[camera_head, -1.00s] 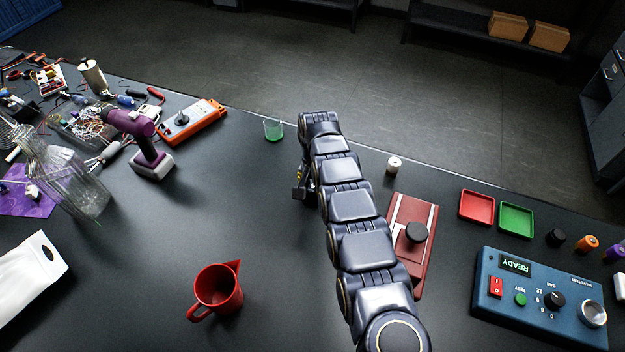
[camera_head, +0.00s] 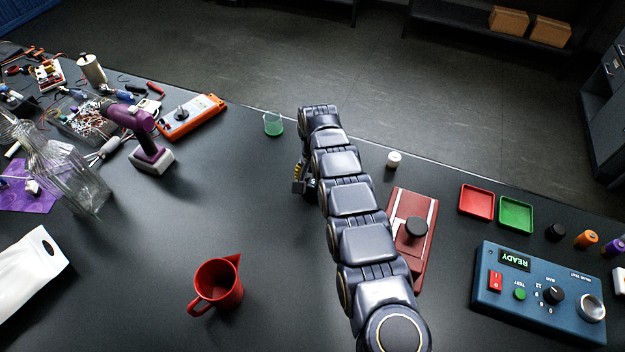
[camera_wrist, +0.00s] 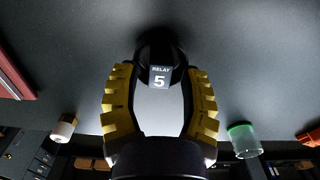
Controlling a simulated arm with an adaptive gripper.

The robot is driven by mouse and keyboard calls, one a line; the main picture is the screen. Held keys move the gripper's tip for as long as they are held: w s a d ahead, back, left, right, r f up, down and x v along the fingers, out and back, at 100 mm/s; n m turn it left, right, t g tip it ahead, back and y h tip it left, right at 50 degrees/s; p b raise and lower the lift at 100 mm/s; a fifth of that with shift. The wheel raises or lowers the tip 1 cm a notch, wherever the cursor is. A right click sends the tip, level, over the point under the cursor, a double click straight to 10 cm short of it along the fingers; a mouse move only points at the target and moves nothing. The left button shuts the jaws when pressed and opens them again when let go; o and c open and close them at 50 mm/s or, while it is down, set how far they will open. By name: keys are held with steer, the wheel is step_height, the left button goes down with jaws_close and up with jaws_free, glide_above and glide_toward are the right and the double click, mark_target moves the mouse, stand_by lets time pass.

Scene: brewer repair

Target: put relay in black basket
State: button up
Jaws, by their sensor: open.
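The relay (camera_wrist: 160,72) is a dark, rounded piece with a label reading "RELAY 5". It stands on the table just beyond my fingertips in the wrist view, roughly centred between them. My gripper (camera_wrist: 160,98) has yellow ridged fingers spread apart, with bare table showing between them, so it is open and empty. In the head view my gripper (camera_head: 302,184) is low over the middle of the table, partly behind my arm, and the relay is hidden there. I cannot make out a black basket clearly in either view.
A green-tinted cup (camera_head: 273,124) and a small white-topped cylinder (camera_head: 393,160) stand near the far edge. A maroon device (camera_head: 423,262), red tray (camera_head: 477,206), green tray (camera_head: 515,215) and blue tester (camera_head: 535,300) are right. Clutter fills the far left.

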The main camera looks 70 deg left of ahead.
mark_target(313, 182)
step_height(313, 182, up, 7)
stand_by(0.4)
steer(key=shift+w, duration=0.1)
steer(key=w+d+r+m, duration=0.2)
steer(key=w+d+r, duration=0.8)
steer(key=w+d, duration=0.4)
steer(key=w+d+r+m+h, duration=0.1)
steer(key=w+d+r+m, duration=0.2)
steer(key=d, duration=0.6)
steer(key=w+d+r, duration=0.2)
steer(key=d+r, duration=0.3)
steer(key=d, duration=0.3)
steer(key=s+d+r+m, duration=0.1)
steer(key=s+d+r, duration=0.15)
steer(key=d, duration=0.55)
steer(key=s+d+r+m, duration=0.15)
steer(key=s+d, duration=0.25)
steer(key=d, duration=0.5)
steer(key=s+d+f+g, duration=0.1)
steer(key=s+d, duration=0.3)
steer(key=s, duration=0.4)
steer(key=s+d+m+y, duration=0.1)
steer(key=s+d, duration=0.4)
steer(key=s, duration=0.3)
steer(key=shift+s+f+g, duration=0.2)
steer(key=shift+f+g, duration=0.15)
steer(key=shift+g, duration=0.05)
